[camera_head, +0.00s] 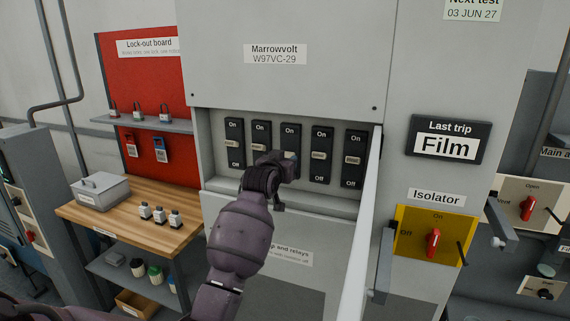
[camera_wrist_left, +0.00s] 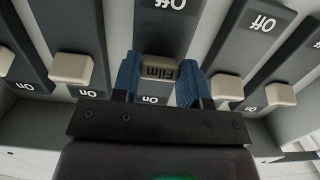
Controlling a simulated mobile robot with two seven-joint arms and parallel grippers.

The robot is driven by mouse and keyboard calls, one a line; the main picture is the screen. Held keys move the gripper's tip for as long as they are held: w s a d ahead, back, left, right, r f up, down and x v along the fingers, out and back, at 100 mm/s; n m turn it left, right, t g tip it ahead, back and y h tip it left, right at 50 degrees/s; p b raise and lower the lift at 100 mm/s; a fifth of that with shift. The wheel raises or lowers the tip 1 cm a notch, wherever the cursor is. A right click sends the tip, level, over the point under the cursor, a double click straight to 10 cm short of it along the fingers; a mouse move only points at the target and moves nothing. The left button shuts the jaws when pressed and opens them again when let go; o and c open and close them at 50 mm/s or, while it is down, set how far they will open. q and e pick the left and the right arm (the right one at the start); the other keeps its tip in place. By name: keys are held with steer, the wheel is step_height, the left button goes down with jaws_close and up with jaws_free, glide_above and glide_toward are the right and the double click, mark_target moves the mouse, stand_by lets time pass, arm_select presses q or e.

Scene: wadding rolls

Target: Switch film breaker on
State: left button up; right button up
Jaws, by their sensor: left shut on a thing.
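A row of several black breakers, each marked On at the top and Off at the bottom, sits in the grey cabinet's recess. The middle breaker (camera_head: 290,131) is partly covered by my left gripper (camera_head: 289,159) in the head view. In the left wrist view, which shows the labels upside down, the beige lever marked Film (camera_wrist_left: 158,71) lies between the two blue fingers of my left gripper (camera_wrist_left: 160,82), which is shut on it. My right gripper is not in view.
A pale upright panel edge (camera_head: 361,222) stands just right of the recess. The Isolator (camera_head: 433,243) has a red handle standing upright toward On. A Last trip sign (camera_head: 447,139) reads Film. A wooden bench (camera_head: 125,214) and red lock-out board (camera_head: 150,85) are at left.

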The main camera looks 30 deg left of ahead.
mark_target(288, 154)
arm_select(q)
steer(key=r+g, duration=0.1)
steer(key=g, duration=0.2)
steer(key=shift+r+g+h, duration=0.3)
steer(key=shift+r+h, duration=0.1)
steer(key=shift+w+r+g+h, duration=0.1)
steer(key=shift+r+g+h, duration=0.3)
steer(key=shift+g, duration=0.75)
steer(key=shift+w+r+g+h, duration=0.15)
steer(key=shift+r+g, duration=0.3)
steer(key=shift+g, duration=0.7)
steer(key=o, duration=0.9)
steer(key=shift+s+r, duration=0.1)
steer(key=shift+s+r, duration=0.25)
steer(key=shift+s+d+b, duration=0.1)
steer(key=shift+s+b, duration=0.25)
steer(key=shift+b, duration=0.05)
steer(key=s+d, duration=0.1)
steer(key=s, duration=0.2)
steer(key=s+b, duration=0.1)
steer(key=s, duration=0.3)
steer(key=s+d+b, duration=0.1)
steer(key=s, duration=0.3)
steer(key=shift+s+d+r, duration=0.1)
steer(key=shift+d, duration=0.25)
